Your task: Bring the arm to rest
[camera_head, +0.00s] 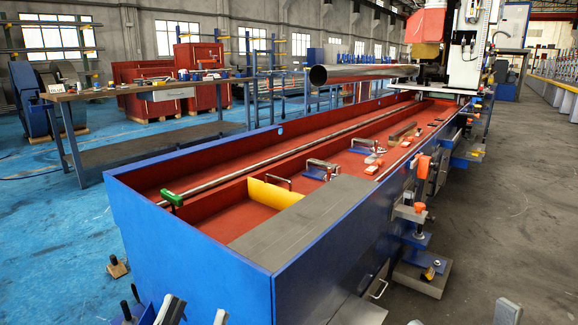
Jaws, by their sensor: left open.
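My left gripper (196,314) shows at the bottom edge, left of centre, in the head view. Only its fingertips are in the picture. They are apart, with nothing seen between them. They are in front of the near end of the blue machine bed (190,262). The rest of the left arm is cut off by the frame.
The red trough holds a rod (290,150), clamps (322,168) and a yellow plate (270,195). Orange-handled fittings (420,168) line its right side. A workbench (150,90) stands at the back left. The right floor is mostly open.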

